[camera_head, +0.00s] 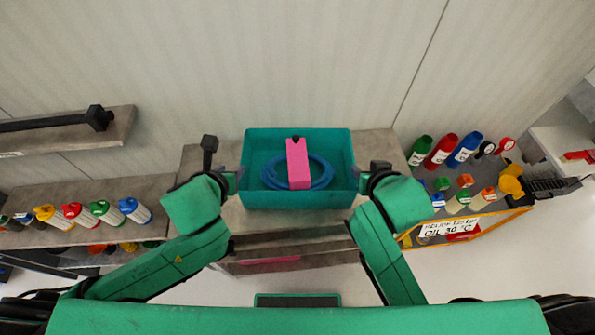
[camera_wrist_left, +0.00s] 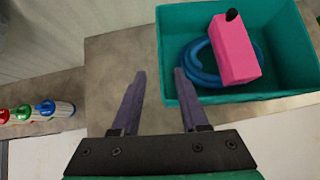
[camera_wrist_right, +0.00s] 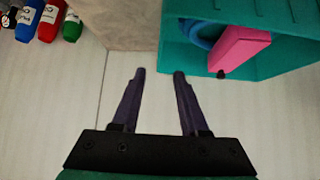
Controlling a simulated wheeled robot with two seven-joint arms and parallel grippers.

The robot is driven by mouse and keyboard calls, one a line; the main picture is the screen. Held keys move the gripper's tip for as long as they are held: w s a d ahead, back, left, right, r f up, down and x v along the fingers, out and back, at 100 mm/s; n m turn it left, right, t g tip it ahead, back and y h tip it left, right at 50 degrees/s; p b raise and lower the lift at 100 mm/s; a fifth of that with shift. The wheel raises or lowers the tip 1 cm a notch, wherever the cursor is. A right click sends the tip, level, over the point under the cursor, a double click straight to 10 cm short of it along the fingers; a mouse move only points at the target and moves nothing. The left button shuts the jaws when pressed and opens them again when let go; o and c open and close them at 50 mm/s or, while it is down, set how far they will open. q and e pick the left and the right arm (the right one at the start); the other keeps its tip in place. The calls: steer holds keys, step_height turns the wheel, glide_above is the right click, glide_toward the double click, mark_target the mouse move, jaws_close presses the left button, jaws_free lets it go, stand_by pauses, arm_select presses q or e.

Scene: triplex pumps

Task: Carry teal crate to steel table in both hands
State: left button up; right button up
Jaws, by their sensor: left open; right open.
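The teal crate (camera_head: 335,197) stands on a grey, mottled bench top (camera_head: 232,220) against the wall. A coiled blue hose (camera_head: 322,180) and a pink block-shaped container (camera_head: 298,165) with a black cap are inside it. My left gripper (camera_head: 236,176) is open at the crate's left side. In the left wrist view its fingertips (camera_wrist_left: 160,71) lie on either side of the crate's edge in the picture. My right gripper (camera_head: 360,174) is open at the crate's right side. In the right wrist view its fingertips (camera_wrist_right: 160,71) also straddle the crate's edge. I cannot tell whether either gripper touches it. I cannot identify a steel table.
A shelf on the left holds several coloured bottles (camera_head: 103,212). Another shelf (camera_head: 65,130) is above it. On the right are more bottles (camera_head: 440,150) and an orange-edged rack with a label (camera_head: 450,228). A pale table (camera_head: 560,148) stands at far right. Pale floor shows lower right.

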mark_target(242, 159)
arm_select(q)
steer(key=x, duration=1.4)
steer(key=shift+w+r, duration=0.1)
steer(key=shift+r, duration=0.05)
arm_select(e)
steer(key=x, duration=1.4)
steer(key=shift+w+r, duration=0.15)
arm_select(q)
steer(key=shift+r, duration=0.1)
arm_select(e)
steer(key=shift+r, duration=0.1)
arm_select(q)
jaws_close()
arm_select(e)
jaws_close()
